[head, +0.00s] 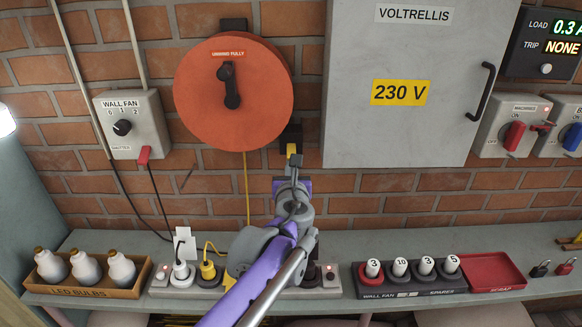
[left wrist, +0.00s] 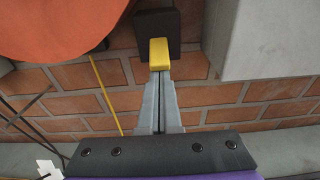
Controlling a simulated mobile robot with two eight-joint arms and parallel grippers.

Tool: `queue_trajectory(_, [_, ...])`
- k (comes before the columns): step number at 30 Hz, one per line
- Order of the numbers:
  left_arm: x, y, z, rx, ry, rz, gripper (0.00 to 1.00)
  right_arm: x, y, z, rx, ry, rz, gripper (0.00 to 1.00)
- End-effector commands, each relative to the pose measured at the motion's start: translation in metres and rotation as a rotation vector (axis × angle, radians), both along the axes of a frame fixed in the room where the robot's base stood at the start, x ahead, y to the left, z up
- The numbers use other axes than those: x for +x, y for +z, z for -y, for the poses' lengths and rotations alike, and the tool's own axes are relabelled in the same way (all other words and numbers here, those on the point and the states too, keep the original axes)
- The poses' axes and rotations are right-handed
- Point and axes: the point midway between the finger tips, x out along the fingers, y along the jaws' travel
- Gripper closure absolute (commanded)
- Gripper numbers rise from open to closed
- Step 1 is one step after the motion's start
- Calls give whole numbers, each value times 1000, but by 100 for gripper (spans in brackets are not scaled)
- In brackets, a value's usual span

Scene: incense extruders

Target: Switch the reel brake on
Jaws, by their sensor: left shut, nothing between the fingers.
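The reel brake is a small black box (head: 291,134) with a yellow lever (head: 291,149) on the brick wall, at the lower right of the orange reel (head: 205,105). In the left wrist view the yellow lever (left wrist: 159,54) points toward me from the black box (left wrist: 157,20). My left gripper (head: 293,162) is shut and empty, just below the lever. In the left wrist view its closed fingertips (left wrist: 160,77) are right at the lever's near end; I cannot tell whether they touch it. My right gripper is not in view.
The grey 230 V cabinet (head: 400,125) stands out just right of the brake. A yellow cord (head: 247,185) hangs below the reel. The shelf below holds bulbs in a box (head: 85,288), plugs (head: 182,272), a fuse rack (head: 410,279) and a red scrap tray (head: 492,272).

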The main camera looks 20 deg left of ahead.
Motion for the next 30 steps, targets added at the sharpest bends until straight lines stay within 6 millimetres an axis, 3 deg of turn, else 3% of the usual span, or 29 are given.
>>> queue_trajectory(13, [-4,23,1,-87,1,-296,100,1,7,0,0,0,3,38])
queue_trajectory(30, [-5,34,1,-83,0,-289,100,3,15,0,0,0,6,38])
